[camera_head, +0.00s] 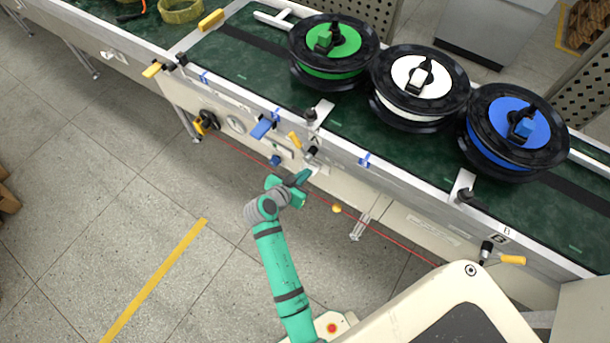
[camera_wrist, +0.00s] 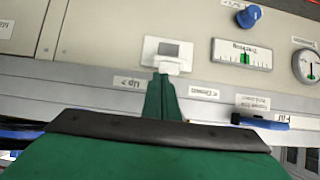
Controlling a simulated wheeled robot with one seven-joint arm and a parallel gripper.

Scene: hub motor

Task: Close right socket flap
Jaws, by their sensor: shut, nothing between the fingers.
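A white socket plate with a grey rectangle (camera_wrist: 172,48) is on the cream panel in the wrist view, straight ahead of my fingertips. A pale edge of it shows just beyond the fingers; I cannot tell whether this is the flap or how far the flap is open. My gripper (camera_wrist: 162,80) is shut and empty, its tips close to the plate's near edge; contact cannot be told. In the head view my gripper (camera_head: 304,177) is at the conveyor's front panel, and it and the arm hide part of the panel there.
A blue knob (camera_wrist: 249,16), a slider gauge (camera_wrist: 242,54), a round dial (camera_wrist: 308,66) and a blue handle (camera_wrist: 262,122) are beside the plate. Above are green (camera_head: 333,45), white (camera_head: 420,85) and blue (camera_head: 515,130) spools on the conveyor. A red cable (camera_head: 235,147) runs along the front.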

